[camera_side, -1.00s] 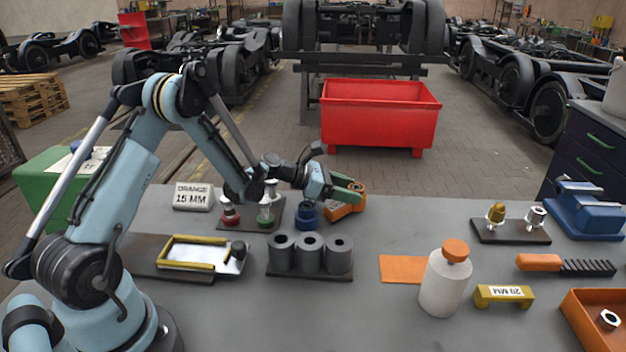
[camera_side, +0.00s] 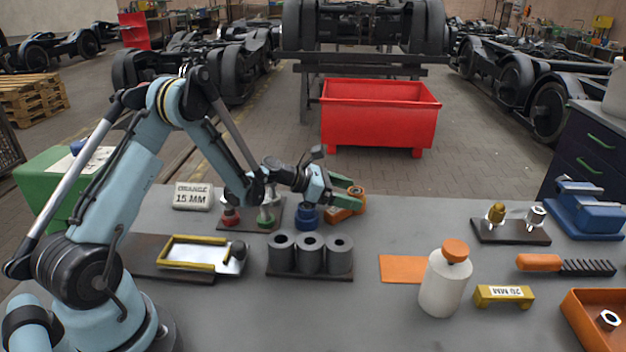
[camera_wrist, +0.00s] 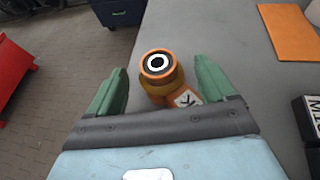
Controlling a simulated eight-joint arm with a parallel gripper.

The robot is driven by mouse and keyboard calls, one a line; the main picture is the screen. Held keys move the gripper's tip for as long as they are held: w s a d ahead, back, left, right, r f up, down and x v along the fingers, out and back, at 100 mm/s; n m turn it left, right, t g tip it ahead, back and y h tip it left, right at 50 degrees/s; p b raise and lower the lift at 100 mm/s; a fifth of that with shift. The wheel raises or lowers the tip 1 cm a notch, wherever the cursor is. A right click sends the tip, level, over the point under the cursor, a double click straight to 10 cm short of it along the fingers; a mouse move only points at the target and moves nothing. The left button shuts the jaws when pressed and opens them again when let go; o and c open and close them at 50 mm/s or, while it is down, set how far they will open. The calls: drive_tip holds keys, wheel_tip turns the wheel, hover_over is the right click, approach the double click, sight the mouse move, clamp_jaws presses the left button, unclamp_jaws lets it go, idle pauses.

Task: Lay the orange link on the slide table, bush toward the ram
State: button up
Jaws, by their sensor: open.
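The orange link (camera_side: 345,207) lies near the far edge of the bench in the side view. In the wrist view the orange link (camera_wrist: 160,72) shows its round end with a dark and white bush, and a white tag with a dark mark. My gripper (camera_side: 354,190) has green fingers and is open. In the wrist view my gripper (camera_wrist: 160,85) has one finger on each side of the link, with gaps visible. A tray with yellow rails (camera_side: 190,268) and a rounded metal end, likely the slide table with the ram, sits on a dark plate at left.
Red, green and blue based pieces (camera_side: 265,217) stand beside my gripper. Several grey cylinders (camera_side: 310,254) stand in front. A white bottle (camera_side: 443,285) stands on the right near an orange sheet (camera_side: 401,269).

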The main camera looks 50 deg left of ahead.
drive_tip(key=shift+r, duration=0.2)
drive_tip(key=v, duration=1.1)
drive_tip(key=shift+s+a+r, duration=0.1)
drive_tip(key=shift+s+a, duration=0.05)
drive_tip(key=shift+s, duration=0.15)
drive_tip(key=d+m, duration=0.1)
drive_tip(key=d+r+m+g, duration=0.1)
drive_tip(key=d+m, duration=0.1)
drive_tip(key=s+d+r+m+g+y, duration=0.1)
drive_tip(key=m, duration=0.1)
drive_tip(key=shift+d+r, duration=0.2)
drive_tip(key=shift+r, duration=0.05)
drive_tip(key=s+d+r+m+y, duration=0.1)
drive_tip(key=s+d+m+y, duration=0.1)
drive_tip(key=m, duration=0.5)
drive_tip(key=s+d+r+m+g+y, duration=0.1)
drive_tip(key=s+d+r+m+y, duration=0.1)
drive_tip(key=s+m, duration=0.5)
drive_tip(key=s+d+r+m+g+y, duration=0.1)
drive_tip(key=s+d+m, duration=0.3)
drive_tip(key=m, duration=0.4)
drive_tip(key=shift+s+d+r+y, duration=0.2)
drive_tip(key=shift+s+d+y, duration=0.1)
drive_tip(key=shift+y, duration=0.2)
drive_tip(key=shift+s+m, duration=0.2)
drive_tip(key=shift+m, duration=0.4)
drive_tip(key=shift+s+m, duration=0.25)
drive_tip(key=shift+m, duration=0.25)
drive_tip(key=shift+c, duration=1.2)
